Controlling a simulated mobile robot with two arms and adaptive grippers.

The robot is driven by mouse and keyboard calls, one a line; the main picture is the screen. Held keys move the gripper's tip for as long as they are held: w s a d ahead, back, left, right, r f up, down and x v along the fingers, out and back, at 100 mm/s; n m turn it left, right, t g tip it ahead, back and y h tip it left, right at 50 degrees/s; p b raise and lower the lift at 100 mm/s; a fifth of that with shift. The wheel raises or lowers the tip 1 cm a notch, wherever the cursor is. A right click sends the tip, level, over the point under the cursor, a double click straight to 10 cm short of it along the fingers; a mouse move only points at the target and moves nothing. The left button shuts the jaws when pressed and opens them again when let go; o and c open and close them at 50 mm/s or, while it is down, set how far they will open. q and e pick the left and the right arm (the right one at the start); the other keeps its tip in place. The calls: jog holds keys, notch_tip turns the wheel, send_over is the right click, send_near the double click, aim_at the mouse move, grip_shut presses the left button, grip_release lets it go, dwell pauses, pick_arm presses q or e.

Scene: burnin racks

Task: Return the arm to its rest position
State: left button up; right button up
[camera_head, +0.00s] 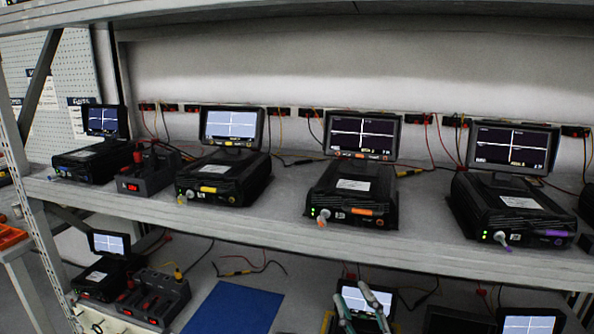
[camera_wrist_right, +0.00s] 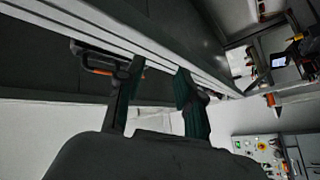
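My right gripper (camera_head: 357,294) shows at the bottom of the head view, in front of a small screen unit on the lower shelf. Its two fingers stand apart with nothing visible between them. In the right wrist view the same gripper (camera_wrist_right: 160,80) shows two dark fingers with green pads, spread apart and empty. Behind them is a pale shelf edge (camera_wrist_right: 110,37) that runs diagonally; I cannot tell whether the fingers touch it. My left gripper is in neither view.
The upper shelf (camera_head: 270,232) holds several black units with screens, one with an orange label (camera_head: 352,192). A blue mat (camera_head: 235,308) lies on the lower shelf beside a box with red knobs (camera_head: 155,300). Red and yellow cables hang along the back wall.

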jog(key=s+d+f+m+g+h, duration=0.3)
jog(key=d+f+m+g+h, duration=0.15)
jog(key=f, duration=0.35)
jog(key=s+d+f+m+g+h, duration=0.3)
jog(key=d+f+m+h, duration=0.1)
jog(key=d+f, duration=0.25)
jog(key=s+f+g+y, duration=0.1)
jog(key=s+f+g, duration=0.5)
jog(key=s, duration=0.4)
jog(key=s+f+g+y, duration=0.1)
jog(key=s+f+g, duration=0.3)
jog(key=s+f, duration=0.45)
notch_tip(320, 180, down, 22)
jog(key=s+g+p, duration=0.1)
jog(key=s+p, duration=0.1)
jog(key=p, duration=0.1)
jog(key=s+d+f+g+p, duration=0.1)
jog(key=s+d+f, duration=0.1)
jog(key=s+f, duration=1.2)
jog(key=s, duration=0.2)
jog(key=shift+s+d+h+p, duration=0.25)
jog(key=shift+s+h+p, duration=0.05)
jog(key=shift+s+h, duration=0.05)
jog(key=shift+f+g, duration=0.1)
jog(key=shift+g, duration=0.15)
